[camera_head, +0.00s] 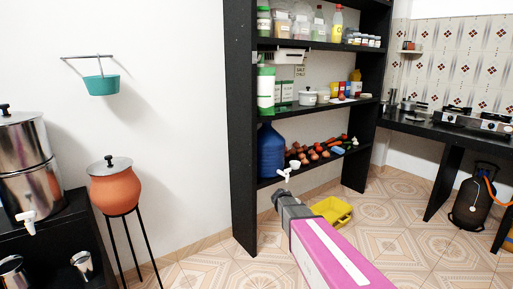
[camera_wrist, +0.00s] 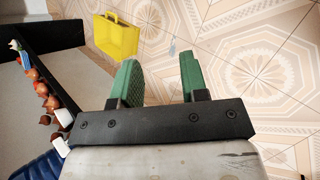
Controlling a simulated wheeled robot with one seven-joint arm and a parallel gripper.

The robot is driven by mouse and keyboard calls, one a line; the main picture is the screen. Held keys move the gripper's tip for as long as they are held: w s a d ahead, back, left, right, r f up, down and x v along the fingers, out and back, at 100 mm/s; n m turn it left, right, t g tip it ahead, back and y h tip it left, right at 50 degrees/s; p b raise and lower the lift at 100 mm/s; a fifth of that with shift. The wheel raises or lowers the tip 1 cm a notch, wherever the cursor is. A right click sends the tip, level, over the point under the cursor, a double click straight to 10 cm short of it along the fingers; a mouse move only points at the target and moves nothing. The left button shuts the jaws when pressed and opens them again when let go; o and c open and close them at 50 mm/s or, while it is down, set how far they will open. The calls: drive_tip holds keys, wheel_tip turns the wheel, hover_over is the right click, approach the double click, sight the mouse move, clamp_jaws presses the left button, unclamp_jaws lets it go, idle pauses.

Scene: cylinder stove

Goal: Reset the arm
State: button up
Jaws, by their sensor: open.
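My arm, with a pink link, reaches from the lower right of the head view toward the shelf. Its dark end (camera_head: 286,200) is in front of the lower shelf area, and the fingers cannot be made out there. In the wrist view my gripper (camera_wrist: 158,68) has its two green fingers apart with nothing between them. Patterned floor tiles show behind the fingers.
A yellow container (camera_head: 333,210) is on the floor, also in the wrist view (camera_wrist: 116,38). The black shelf (camera_head: 240,130) holds a blue jug (camera_head: 271,150) and vegetables. A gas cylinder (camera_head: 474,200) stands under the stove counter (camera_head: 440,128). A clay pot (camera_head: 113,187) is left.

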drive_tip(key=s+a+m+g+y, duration=0.2)
drive_tip(key=s+m+y, duration=0.6)
drive_tip(key=s, duration=1.5)
drive_tip(key=a+m, duration=0.1)
drive_tip(key=m, duration=0.2)
drive_tip(key=shift+s+g, duration=0.15)
drive_tip(key=shift+g, duration=0.15)
